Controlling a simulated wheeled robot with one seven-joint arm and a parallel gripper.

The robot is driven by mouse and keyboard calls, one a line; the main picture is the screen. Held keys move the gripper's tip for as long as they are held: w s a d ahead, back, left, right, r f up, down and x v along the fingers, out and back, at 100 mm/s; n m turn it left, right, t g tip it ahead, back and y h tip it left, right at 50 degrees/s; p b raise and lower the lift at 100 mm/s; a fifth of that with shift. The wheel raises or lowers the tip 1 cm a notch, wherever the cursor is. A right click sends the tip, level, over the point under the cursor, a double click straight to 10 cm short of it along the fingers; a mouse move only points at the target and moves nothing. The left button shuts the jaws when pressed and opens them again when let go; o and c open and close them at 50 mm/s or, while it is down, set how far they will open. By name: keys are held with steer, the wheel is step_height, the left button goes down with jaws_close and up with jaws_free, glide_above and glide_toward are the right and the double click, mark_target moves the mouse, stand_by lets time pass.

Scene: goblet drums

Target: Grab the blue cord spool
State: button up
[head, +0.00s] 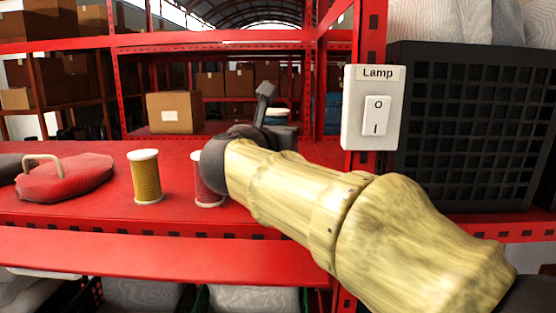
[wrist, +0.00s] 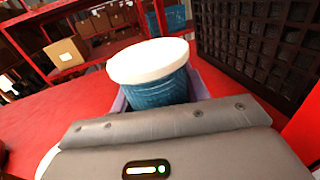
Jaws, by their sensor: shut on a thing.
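The blue cord spool (wrist: 156,88), with a white top disc, sits between the two fingers of my gripper (wrist: 158,97) in the wrist view. The fingers are shut on its sides. In the head view the spool (head: 277,118) shows only in part, behind my gripper (head: 268,112) and arm. Its lower end is hidden, so I cannot tell whether it touches the red shelf (head: 110,222).
A yellow spool (head: 146,178) and a partly hidden red spool (head: 207,185) stand on the shelf left of my arm. Farther left lies a red handled object (head: 66,180). A lamp switch (head: 373,108) and black crate (head: 470,130) are to the right. A cardboard box (head: 174,113) stands behind.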

steer(key=shift+r, duration=0.9)
